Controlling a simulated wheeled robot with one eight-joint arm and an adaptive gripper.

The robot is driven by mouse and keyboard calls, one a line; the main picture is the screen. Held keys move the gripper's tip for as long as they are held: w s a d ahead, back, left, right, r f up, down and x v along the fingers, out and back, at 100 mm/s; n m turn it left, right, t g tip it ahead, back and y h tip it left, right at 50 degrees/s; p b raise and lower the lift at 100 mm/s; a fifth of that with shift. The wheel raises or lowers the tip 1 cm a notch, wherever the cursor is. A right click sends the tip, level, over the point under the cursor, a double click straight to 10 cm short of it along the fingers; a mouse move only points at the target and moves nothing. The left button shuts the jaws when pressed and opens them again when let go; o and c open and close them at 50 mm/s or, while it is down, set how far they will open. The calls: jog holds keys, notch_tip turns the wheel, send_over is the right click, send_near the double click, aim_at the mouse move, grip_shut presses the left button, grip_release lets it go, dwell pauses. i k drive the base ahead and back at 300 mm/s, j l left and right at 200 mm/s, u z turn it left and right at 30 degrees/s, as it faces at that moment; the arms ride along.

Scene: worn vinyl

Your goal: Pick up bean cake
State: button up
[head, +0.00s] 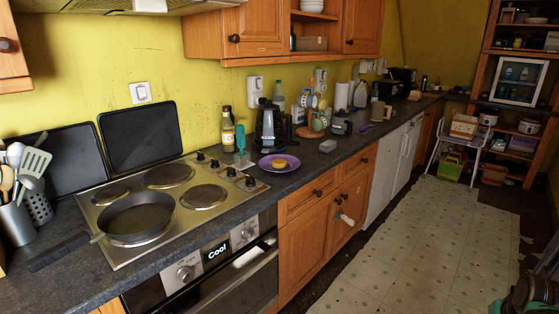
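A round golden-brown cake (279,163), which looks like the bean cake, lies on a purple plate (291,168) in the head view. The plate stands on the dark countertop, right of the stove and near the counter's front edge. I cannot make out my gripper in this view. Nothing is touching the cake, and its top is fully visible.
A coffee maker (268,125), bottle (227,130) and teal item (240,140) stand behind the plate. A small grey box (327,146) is to its right. A pan (139,217) sits on the stove.

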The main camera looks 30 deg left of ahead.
aim_at(278, 163)
jog(key=i+l+u, duration=0.1)
jog(key=i+u, duration=0.35)
jog(key=i+l+u, duration=0.2)
jog(key=u, duration=0.2)
jog(key=i+l+u, duration=0.65)
jog(key=u, duration=0.2)
jog(key=i+l+u, duration=0.2)
jog(key=l+u, duration=0.25)
jog(key=l, duration=0.15)
